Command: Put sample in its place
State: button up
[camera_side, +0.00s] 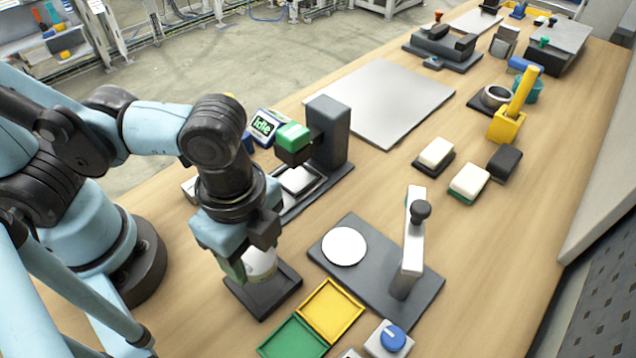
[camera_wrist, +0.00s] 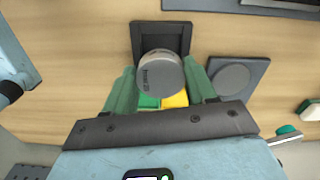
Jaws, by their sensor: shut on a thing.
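My gripper (camera_side: 248,265) points down with its two green fingers shut on the sample, a short round cylinder. The sample (camera_side: 262,263) looks whitish in the side view and is partly hidden by a finger. In the wrist view the sample (camera_wrist: 160,74) shows a grey round top with small dark lettering, between the fingers. A black square holder (camera_side: 270,302) lies under it on the table. In the wrist view this holder (camera_wrist: 142,30) extends beyond the sample's far side. I cannot tell whether the sample touches the holder's floor.
A yellow tray (camera_side: 331,311) and a green tray (camera_side: 292,340) lie just in front. A grey base with a white disc (camera_side: 344,246) and an upright lever stand (camera_side: 411,250) is at right. A dark machine (camera_side: 328,135) with an "idle" screen (camera_side: 263,127) stands behind my gripper.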

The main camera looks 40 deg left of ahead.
aim_at(257, 269)
jog(key=shift+f, duration=2.55)
jog(key=shift+f, duration=0.55)
jog(key=o, duration=1.1)
jog(key=shift+r, duration=6.5)
jog(key=w+a+n+t, duration=0.2)
jog(key=w+a+n, duration=0.2)
jog(key=a+n, duration=0.1)
jog(key=w+a+n+t, duration=0.2)
jog(key=w+a+n, duration=0.3)
jog(key=a, duration=0.2)
jog(key=w+a+n+t, duration=0.3)
jog(key=w+a+n, duration=0.2)
jog(key=a, duration=0.1)
jog(key=shift+a+r+n, duration=0.1)
jog(key=shift+r+n, duration=0.1)
jog(key=shift+n, duration=0.2)
